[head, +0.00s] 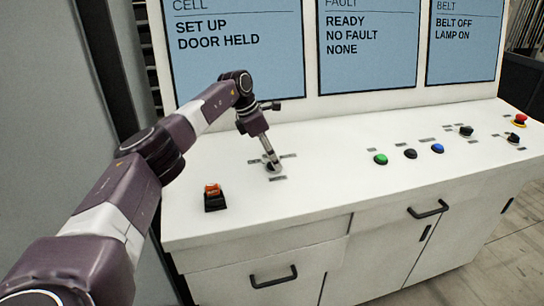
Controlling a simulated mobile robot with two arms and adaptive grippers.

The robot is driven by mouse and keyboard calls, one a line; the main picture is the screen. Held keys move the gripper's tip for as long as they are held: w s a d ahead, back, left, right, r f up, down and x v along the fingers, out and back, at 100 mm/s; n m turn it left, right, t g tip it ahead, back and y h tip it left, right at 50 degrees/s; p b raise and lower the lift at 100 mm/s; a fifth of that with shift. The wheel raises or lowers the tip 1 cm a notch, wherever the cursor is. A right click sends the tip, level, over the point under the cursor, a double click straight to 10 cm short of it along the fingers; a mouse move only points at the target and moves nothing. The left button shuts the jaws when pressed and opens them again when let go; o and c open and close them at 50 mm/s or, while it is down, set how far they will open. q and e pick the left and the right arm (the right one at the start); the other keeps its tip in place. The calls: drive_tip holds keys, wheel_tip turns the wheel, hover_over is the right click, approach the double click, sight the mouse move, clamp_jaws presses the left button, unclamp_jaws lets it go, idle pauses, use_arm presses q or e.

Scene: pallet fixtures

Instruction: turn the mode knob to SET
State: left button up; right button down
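The mode knob (273,169) appears to be the small dark control on the left part of the white console top, with small labels around it that are too small to read. My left gripper (271,160) points down at it, and its fingertips reach the knob and hide most of it. The fingers look close together, but whether they are shut on the knob is too small to tell. Which way the knob points is hidden. The left screen (236,40) reads "CELL", "SET UP", "DOOR HELD". My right gripper is not in view.
An orange-topped switch (213,195) stands near the left front. Green (380,159), black (410,154) and blue (437,148) buttons are to the right. Two dark knobs (466,131) (514,138) and a red stop button (519,120) are farther right. The console top between is clear.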

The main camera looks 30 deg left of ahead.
use_arm(q)
drive_tip(key=shift+a+r, duration=0.1)
drive_tip(key=v, duration=1.1)
drive_tip(key=shift+r, duration=0.35)
